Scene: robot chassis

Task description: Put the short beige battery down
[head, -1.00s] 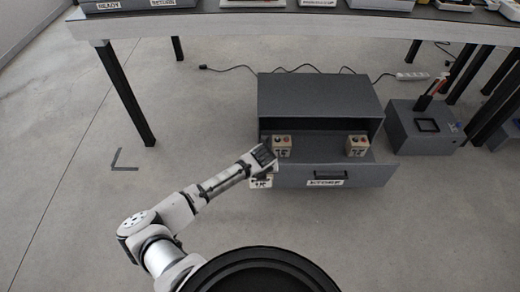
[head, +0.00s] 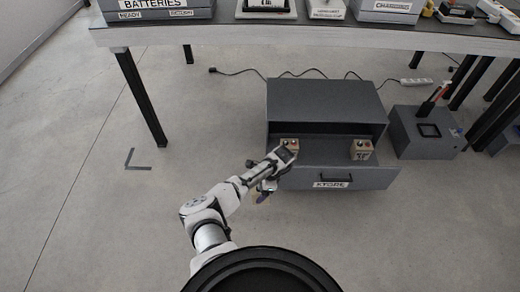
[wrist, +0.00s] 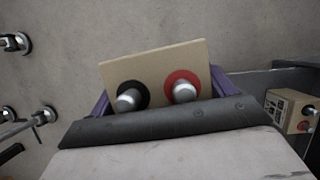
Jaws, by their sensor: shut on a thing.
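One drawer battery also shows at the right of the wrist view (wrist: 290,110).
The drawer's grey cabinet (head: 325,98) stands on the concrete floor. A grey box (head: 425,140) with tools stands to its right. A table (head: 230,36) with trays and chargers runs along the back. The floor at the left is clear.

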